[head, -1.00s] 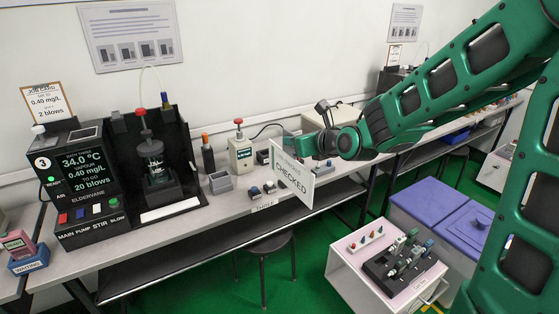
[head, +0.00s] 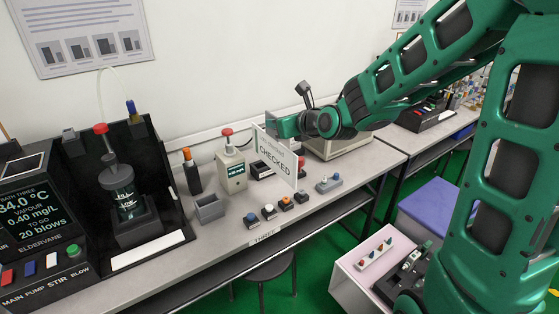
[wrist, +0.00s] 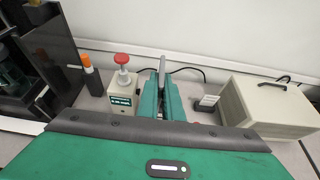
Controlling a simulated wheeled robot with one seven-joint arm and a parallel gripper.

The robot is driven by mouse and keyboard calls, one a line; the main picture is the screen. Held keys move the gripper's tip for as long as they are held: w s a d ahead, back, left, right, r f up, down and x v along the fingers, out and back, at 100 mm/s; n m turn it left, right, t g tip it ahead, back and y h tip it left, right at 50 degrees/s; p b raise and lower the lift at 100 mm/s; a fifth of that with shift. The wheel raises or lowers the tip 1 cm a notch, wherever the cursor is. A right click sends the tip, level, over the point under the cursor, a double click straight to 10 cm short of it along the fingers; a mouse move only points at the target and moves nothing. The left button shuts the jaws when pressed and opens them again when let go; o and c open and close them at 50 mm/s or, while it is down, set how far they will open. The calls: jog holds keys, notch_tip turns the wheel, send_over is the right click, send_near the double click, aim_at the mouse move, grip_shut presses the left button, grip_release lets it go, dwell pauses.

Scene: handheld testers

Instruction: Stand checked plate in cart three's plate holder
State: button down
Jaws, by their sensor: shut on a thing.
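My gripper (head: 272,128) is shut on the checked plate (head: 274,160), a thin white sign reading CHECKED, upright above the bench. In the wrist view my gripper (wrist: 160,100) shows with the plate (wrist: 162,66) nearly edge-on between its fingers. A pink-topped cart (head: 349,285) stands on the floor at the lower right, with a row of coloured pegs and a dark tray of testers on it. My arm hides part of it. I cannot make out its number or pick out a plate holder on it.
The bench (head: 225,235) carries a bath unit (head: 150,205), a grey open box (head: 209,207), a red-topped meter (head: 232,172), several small knobbed blocks and a beige case (wrist: 265,105). A stool (head: 268,272) stands below. A purple-lidded bin (head: 432,212) is behind the cart.

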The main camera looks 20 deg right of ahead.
jog(key=w+d+f, duration=0.6)
jog(key=d+f, duration=0.3)
jog(key=f, duration=0.1)
jog(key=shift+d+f, duration=0.25)
jog(key=shift+f, duration=0.05)
jog(key=c, duration=1.9)
grip_release()
jog(key=shift+w, duration=0.1)
jog(key=v, duration=1.2)
jog(key=shift+a, duration=0.1)
